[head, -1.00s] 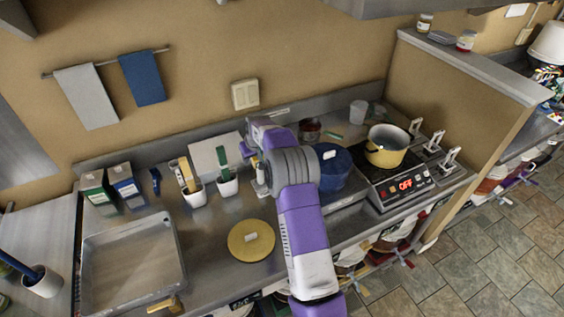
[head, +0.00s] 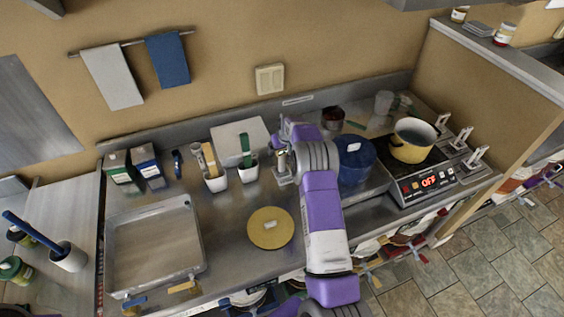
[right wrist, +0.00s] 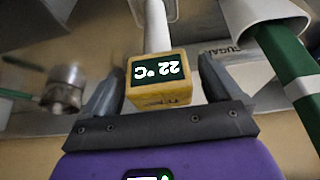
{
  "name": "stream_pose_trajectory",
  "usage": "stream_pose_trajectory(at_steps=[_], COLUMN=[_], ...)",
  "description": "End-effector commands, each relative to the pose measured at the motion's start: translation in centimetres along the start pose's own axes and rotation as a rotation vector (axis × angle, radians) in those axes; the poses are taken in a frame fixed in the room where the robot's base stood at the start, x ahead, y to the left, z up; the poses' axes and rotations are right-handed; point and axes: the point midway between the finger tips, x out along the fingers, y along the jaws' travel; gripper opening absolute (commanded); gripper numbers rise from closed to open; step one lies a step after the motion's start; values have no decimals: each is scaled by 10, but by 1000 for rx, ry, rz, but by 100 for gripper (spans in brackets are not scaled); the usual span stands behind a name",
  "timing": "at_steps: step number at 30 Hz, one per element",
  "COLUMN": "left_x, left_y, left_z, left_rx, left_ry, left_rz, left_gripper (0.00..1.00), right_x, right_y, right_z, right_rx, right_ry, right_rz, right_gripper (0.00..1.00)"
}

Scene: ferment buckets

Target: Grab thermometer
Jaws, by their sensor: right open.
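The thermometer (right wrist: 158,80) is a small yellow box with a dark display reading 22 °C, upside down in the right wrist view. A pale stem runs from the box toward the top edge. My right gripper (right wrist: 162,67) is open, with one grey finger on each side of the box. Small gaps show between the fingers and the box. In the head view my right gripper (head: 281,160) is at the back of the counter, right of the green-handled tool; the thermometer is hard to make out there. My left gripper is not in view.
A green-handled tool (head: 245,148) stands in a white cup (head: 248,172) close beside the right gripper. A blue pot (head: 355,160) and a yellow pot (head: 412,140) on a hob stand to the right. A yellow lid (head: 270,228) lies in front; a metal tray (head: 204,250) is left.

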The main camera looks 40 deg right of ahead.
Motion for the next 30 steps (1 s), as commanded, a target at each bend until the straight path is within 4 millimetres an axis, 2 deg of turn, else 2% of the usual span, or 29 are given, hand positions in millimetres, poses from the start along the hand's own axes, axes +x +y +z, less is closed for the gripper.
stream_pose_trajectory(at_steps=[2, 3, 19, 26, 30], left_x=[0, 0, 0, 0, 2], left_y=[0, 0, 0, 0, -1], left_z=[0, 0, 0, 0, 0], left_rx=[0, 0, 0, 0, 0], left_ry=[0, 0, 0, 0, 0], left_rz=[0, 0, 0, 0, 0], left_gripper=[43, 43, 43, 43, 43], right_x=[0, 0, -1, -2, -13], right_y=[0, 0, 0, 0, 0], right_z=[0, 0, 0, -2, -7], right_rx=[0, 0, 0, 0, -1], right_ry=[0, 0, 0, 3, 7], right_rz=[0, 0, 0, 0, 1], right_gripper=[92, 88, 7, 5, 5])
